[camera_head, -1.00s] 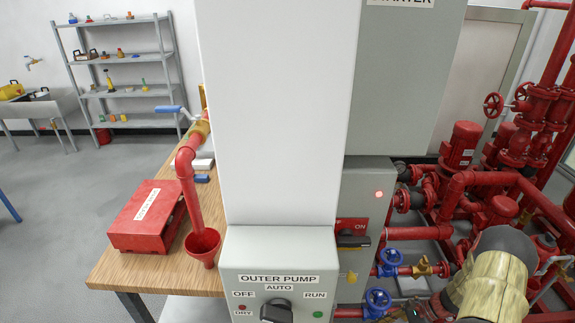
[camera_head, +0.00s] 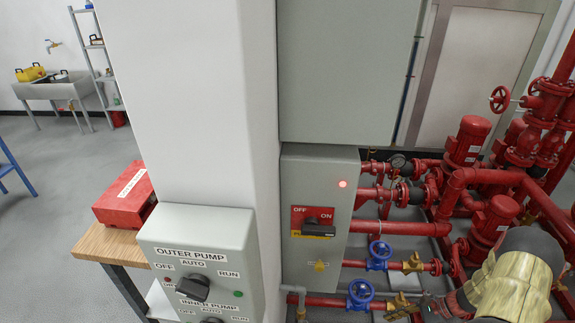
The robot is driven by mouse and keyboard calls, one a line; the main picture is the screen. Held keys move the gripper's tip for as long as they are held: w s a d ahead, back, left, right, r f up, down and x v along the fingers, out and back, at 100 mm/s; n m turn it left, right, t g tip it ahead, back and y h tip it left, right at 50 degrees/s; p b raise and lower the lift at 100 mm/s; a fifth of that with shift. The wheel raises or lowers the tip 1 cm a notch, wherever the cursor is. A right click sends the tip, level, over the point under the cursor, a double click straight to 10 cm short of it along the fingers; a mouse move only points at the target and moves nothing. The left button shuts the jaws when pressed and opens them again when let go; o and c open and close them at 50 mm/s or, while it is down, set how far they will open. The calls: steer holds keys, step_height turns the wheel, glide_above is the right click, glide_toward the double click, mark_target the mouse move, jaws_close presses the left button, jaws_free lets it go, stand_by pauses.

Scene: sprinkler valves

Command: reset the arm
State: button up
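My arm (camera_head: 512,275), with a beige-gold sleeve and a dark joint, reaches in at the lower right in front of the red pipes.
A grey pump box (camera_head: 200,255) with selector knobs stands front left on a white column (camera_head: 190,110). A grey starter cabinet (camera_head: 322,210) has a red-and-yellow switch (camera_head: 313,222). Blue handwheels (camera_head: 361,293) sit on red pipes. A red box (camera_head: 125,197) lies on a wooden table (camera_head: 105,243).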

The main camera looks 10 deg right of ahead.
steer(key=s+a+r+n+g, duration=0.2)
steer(key=s+a+r+n, duration=0.15)
steer(key=s, duration=0.25)
steer(key=a+r+n+g+h+p, duration=0.1)
steer(key=a+r+n+h, duration=0.25)
steer(key=r, duration=0.85)
steer(key=a+r+n+g+h+p, duration=0.1)
steer(key=a+r+n+h, duration=0.3)
steer(key=r, duration=0.9)
steer(key=s+a+r+n+t+p, duration=0.1)
steer(key=a+r+n+t, duration=0.2)
steer(key=a+r+n, duration=0.2)
steer(key=s+a+r+n+t+h+p, duration=0.1)
steer(key=a+r+n+t, duration=0.3)
steer(key=a+r, duration=0.7)
step_height(320, 180, up, 8)
steer(key=shift+s+f+n, duration=0.1)
steer(key=shift+s+n, duration=0.4)
steer(key=shift+s, duration=0.2)
